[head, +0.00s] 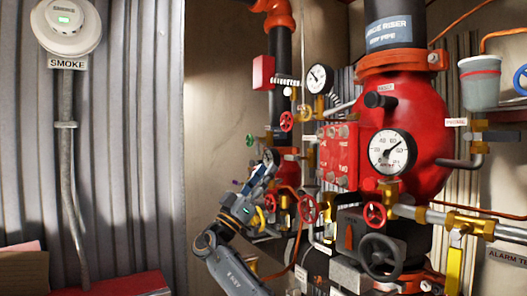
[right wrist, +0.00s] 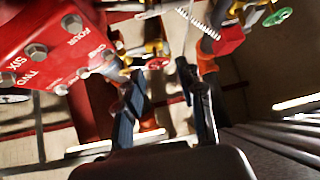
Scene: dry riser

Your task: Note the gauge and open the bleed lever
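A large round gauge (head: 392,151) with a white dial sits on the front of the red riser valve body (head: 425,110); its needle points to the upper right. A smaller gauge (head: 320,78) stands above left of it. A yellow lever (head: 454,270) hangs at lower right; I cannot tell whether it is the bleed lever. My right gripper (head: 268,162) is raised left of the red valve body. In the right wrist view its two fingers (right wrist: 160,82) are apart with nothing clearly held between them. My left gripper is not in view.
A red bolted block (head: 340,155) is right of my gripper and also shows in the right wrist view (right wrist: 55,45). Red handwheels (head: 308,208), a black handwheel (head: 380,257) and pipes crowd the front. The corrugated wall is left.

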